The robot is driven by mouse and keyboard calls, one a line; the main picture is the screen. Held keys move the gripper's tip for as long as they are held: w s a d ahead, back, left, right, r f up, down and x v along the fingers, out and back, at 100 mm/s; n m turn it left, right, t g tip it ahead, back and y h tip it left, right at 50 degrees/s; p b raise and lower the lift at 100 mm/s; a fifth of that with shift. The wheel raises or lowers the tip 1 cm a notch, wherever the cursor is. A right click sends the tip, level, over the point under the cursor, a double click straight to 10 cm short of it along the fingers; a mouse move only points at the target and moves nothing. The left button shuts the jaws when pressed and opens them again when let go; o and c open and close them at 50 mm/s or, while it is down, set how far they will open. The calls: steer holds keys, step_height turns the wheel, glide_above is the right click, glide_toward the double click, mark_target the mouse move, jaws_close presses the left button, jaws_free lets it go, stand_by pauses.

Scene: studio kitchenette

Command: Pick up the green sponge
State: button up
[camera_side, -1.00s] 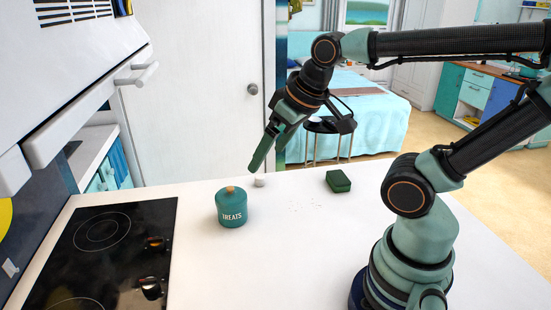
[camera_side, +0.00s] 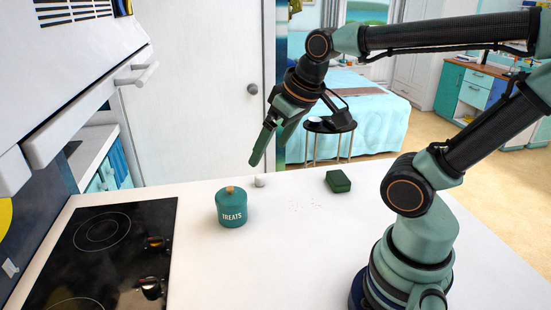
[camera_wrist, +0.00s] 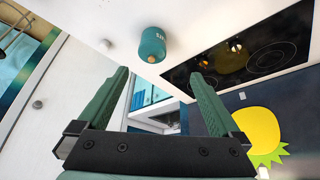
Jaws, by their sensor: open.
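The green sponge (camera_side: 339,181) is a dark green block lying flat on the white counter, near its far edge, in the side view. It does not show in the wrist view. My gripper (camera_side: 267,150) hangs above the counter's far edge, up and to the left of the sponge in the side view and well apart from it. In the wrist view my gripper (camera_wrist: 158,76) has its two green fingers spread with nothing between them.
A teal treats jar (camera_side: 231,208) stands left of the sponge; it also shows in the wrist view (camera_wrist: 152,46). A small white object (camera_side: 260,180) sits behind it. White crumbs (camera_side: 305,207) lie near the sponge. A black cooktop (camera_side: 103,254) is at left. The counter's front middle is clear.

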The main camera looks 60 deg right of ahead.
steer(key=w+d+f+m+g+h, duration=0.1)
steer(key=w+d+m+g, duration=0.15)
steer(key=d, duration=0.65)
steer(key=m+g+y, duration=0.1)
steer(key=m+g, duration=0.2)
steer(key=m, duration=0.3)
glide_above(338, 176)
step_height(338, 176, down, 12)
steer(key=f, duration=0.6)
steer(key=shift+w, duration=0.35)
steer(key=shift+s+f, duration=0.15)
steer(key=shift+f, duration=1.2)
steer(key=shift+s+f, duration=0.15)
steer(key=shift+f, duration=1.15)
steer(key=c, duration=1.5)
steer(key=shift+o, duration=0.2)
steer(key=shift+r, duration=0.2)
step_height(338, 176, up, 20)
steer(key=shift+f, duration=0.15)
